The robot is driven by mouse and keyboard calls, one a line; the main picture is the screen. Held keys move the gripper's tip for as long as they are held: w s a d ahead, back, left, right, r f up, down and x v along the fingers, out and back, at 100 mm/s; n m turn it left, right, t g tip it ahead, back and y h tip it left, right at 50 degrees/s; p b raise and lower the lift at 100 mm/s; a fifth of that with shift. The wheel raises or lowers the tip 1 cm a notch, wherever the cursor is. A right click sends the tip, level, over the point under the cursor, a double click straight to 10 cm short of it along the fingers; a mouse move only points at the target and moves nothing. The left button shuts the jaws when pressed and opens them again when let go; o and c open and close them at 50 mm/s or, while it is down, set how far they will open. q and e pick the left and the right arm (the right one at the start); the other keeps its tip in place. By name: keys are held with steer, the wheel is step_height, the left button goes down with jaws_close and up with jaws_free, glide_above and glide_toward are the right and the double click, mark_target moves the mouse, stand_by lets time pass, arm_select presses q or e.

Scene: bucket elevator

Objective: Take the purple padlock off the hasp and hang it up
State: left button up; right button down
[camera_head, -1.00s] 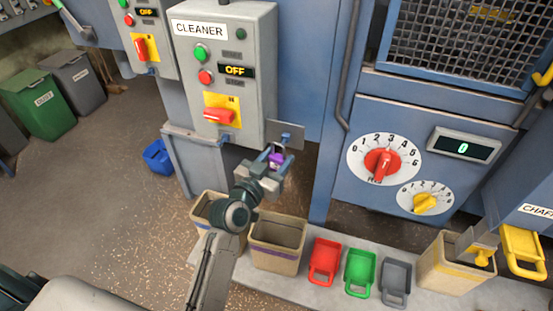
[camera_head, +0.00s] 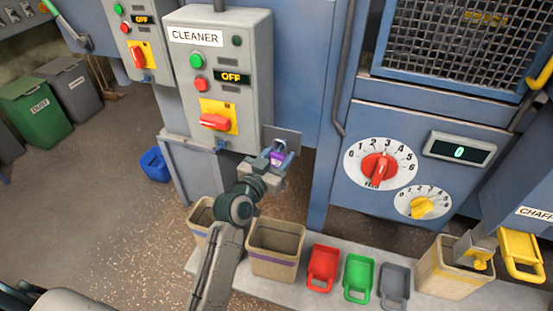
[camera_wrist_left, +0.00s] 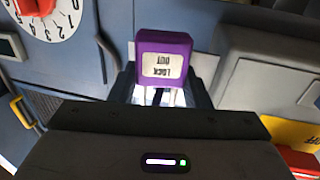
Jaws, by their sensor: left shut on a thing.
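The purple padlock (camera_head: 278,157) is in my left gripper (camera_head: 272,165), in front of a small grey plate (camera_head: 287,136) beside the CLEANER box. In the left wrist view the padlock (camera_wrist_left: 163,60) shows its white LOCK OUT label upside down, its shackle legs running down between the fingers (camera_wrist_left: 158,95). My left gripper is shut on it. The blue peg on the plate is mostly hidden behind the padlock. I cannot tell whether the shackle touches it. A blue hasp (camera_head: 222,145) under the red switch handle (camera_head: 215,122) holds no padlock. My right gripper is not in view.
The CLEANER box (camera_head: 220,60) reads OFF. Open bins (camera_head: 275,268) stand below my left arm, with red (camera_head: 322,265), green (camera_head: 358,275) and grey (camera_head: 394,283) scoops to their right. A blue machine panel with dials (camera_head: 380,163) is to the right.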

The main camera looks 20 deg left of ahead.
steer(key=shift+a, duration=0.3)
arm_select(q)
steer(key=shift+f, duration=0.25)
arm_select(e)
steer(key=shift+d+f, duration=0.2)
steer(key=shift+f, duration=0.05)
arm_select(q)
steer(key=shift+f+b, duration=0.2)
steer(key=shift+b, duration=0.25)
steer(key=shift+f, duration=0.1)
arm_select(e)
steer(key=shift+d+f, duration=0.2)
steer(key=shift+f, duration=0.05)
arm_select(q)
steer(key=shift+f+b, duration=0.25)
steer(key=shift+b, duration=0.05)
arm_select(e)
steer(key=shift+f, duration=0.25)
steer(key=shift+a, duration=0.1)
arm_select(q)
steer(key=o, duration=1.1)
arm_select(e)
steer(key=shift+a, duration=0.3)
arm_select(q)
steer(key=shift+s, duration=0.1)
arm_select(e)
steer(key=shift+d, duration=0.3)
